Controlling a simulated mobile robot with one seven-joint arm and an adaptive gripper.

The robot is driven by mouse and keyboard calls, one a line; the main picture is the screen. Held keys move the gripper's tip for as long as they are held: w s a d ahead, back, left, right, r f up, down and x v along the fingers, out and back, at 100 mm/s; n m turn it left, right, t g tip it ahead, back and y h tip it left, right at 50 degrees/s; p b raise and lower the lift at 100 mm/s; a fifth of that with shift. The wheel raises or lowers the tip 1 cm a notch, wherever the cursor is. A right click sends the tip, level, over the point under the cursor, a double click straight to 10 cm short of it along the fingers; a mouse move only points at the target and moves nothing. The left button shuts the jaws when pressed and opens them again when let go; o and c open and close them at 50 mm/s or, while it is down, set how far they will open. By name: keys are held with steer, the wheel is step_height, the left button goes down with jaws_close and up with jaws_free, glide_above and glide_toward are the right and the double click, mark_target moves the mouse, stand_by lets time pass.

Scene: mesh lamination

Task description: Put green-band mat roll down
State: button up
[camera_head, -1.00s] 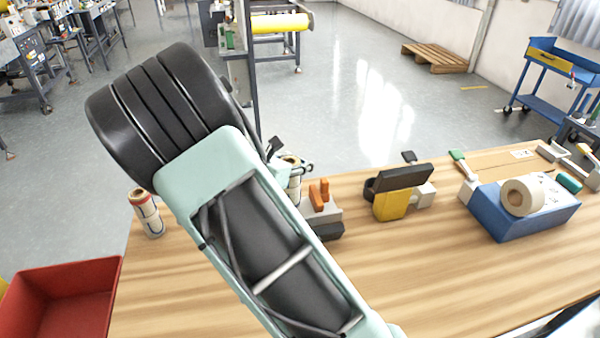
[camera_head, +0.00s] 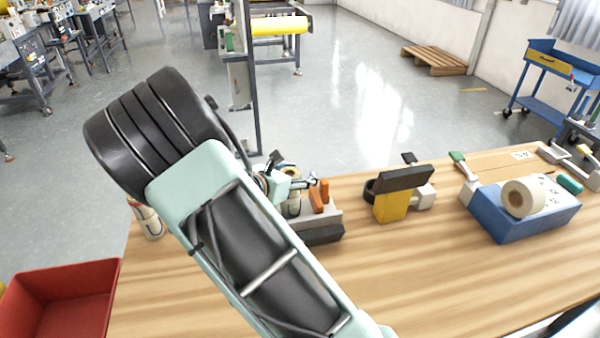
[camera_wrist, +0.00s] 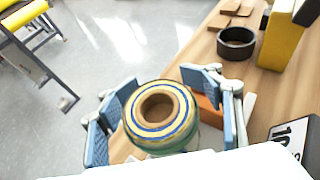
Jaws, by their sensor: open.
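The green-band mat roll (camera_wrist: 153,134) stands roughly upright in the wrist view, with a round open core, blue and yellow rings on top and a green band lower down. My gripper (camera_wrist: 162,112) is open, with blue-padded fingers on both sides of the roll. In the head view the roll (camera_head: 293,207) stands beside a grey block with orange parts (camera_head: 319,195), and my gripper (camera_head: 284,181) is at its upper part. My arm hides some of this area, and I cannot see the roll's base clearly.
Another roll (camera_head: 149,222) stands at the table's left, partly behind my arm. A red bin (camera_head: 60,300) is at lower left. A yellow-and-black device (camera_head: 392,203) and a blue box with a tape roll (camera_head: 505,222) stand to the right. The wooden front area (camera_head: 430,285) is clear.

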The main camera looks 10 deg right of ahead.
steer(key=v, duration=1.2)
steer(key=shift+r+p, duration=0.2)
steer(key=shift+p, duration=0.1)
